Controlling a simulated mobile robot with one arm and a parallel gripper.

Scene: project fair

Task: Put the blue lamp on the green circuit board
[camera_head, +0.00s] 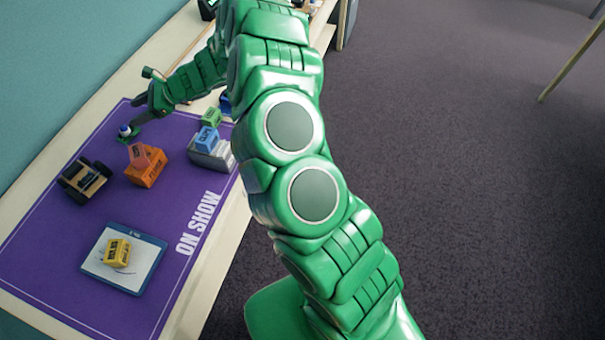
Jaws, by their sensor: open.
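A small lamp with a blue top and a pale base (124,128) stands at the upper left of the purple mat. It appears to rest on a small green board (130,139), which is partly covered by the lamp and by my gripper. My gripper (139,109) is open, just behind and to the right of the lamp. The picture is too small to tell whether a finger touches the lamp or the board.
On the purple mat (190,270) stand a toy car (84,181), an orange block (146,170), a blue block (207,138) on a grey box (216,157), a green block (211,116), and a yellow block (118,252) on a tablet (145,270). My arm hides the table's far right.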

